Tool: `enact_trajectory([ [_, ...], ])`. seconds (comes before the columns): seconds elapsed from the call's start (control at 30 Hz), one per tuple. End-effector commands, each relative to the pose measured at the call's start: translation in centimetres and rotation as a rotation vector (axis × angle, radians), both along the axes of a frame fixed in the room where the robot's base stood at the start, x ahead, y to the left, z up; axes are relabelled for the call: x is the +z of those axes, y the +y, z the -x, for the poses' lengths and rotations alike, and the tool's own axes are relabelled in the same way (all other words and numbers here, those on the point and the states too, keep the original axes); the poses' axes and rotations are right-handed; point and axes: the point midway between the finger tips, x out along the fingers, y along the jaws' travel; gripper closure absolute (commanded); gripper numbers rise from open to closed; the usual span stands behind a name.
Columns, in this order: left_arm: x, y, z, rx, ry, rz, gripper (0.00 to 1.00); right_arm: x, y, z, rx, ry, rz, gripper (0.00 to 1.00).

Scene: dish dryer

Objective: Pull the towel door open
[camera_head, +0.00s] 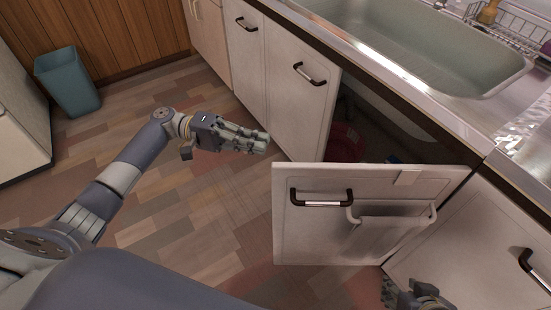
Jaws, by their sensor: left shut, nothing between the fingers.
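The towel door (300,237) is a pale cabinet door under the sink, swung well open, so the dark cabinet inside shows. It has a dark-ended handle (321,197) and a rail with a pale towel (388,232) hanging on it. My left gripper (266,143) is shut and empty. In the picture it is up and left of the door, apart from the handle. My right gripper (418,296) shows only in part at the bottom edge, below the towel; its fingers are too unclear to judge.
The closed door (297,100) beside the opening has its own handle. A reddish item (345,142) lies inside the cabinet. A blue-green bin (68,82) stands at the back left. The floor between is clear.

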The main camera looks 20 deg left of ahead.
Motion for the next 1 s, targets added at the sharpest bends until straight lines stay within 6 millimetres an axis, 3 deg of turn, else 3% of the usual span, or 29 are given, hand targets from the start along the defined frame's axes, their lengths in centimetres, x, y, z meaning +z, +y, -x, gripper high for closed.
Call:
enact_trajectory([
  [0.2, 0.0, -4.9, -0.3, -0.003, -0.002, 0.0, 1.0, 0.1, 0.1, -0.3, 0.001, -0.015, -0.002, 0.6],
  [0.5, -0.1, -5.6, 3.0, 0.0, 0.001, -0.003, 1.0, -0.2, -0.2, 0.6, -0.003, 0.027, 0.006, 0.6],
  [1.0, -0.1, -5.8, 3.5, 0.001, 0.0, -0.002, 1.0, -0.3, -0.3, 0.8, -0.004, 0.04, 0.009, 0.6],
])
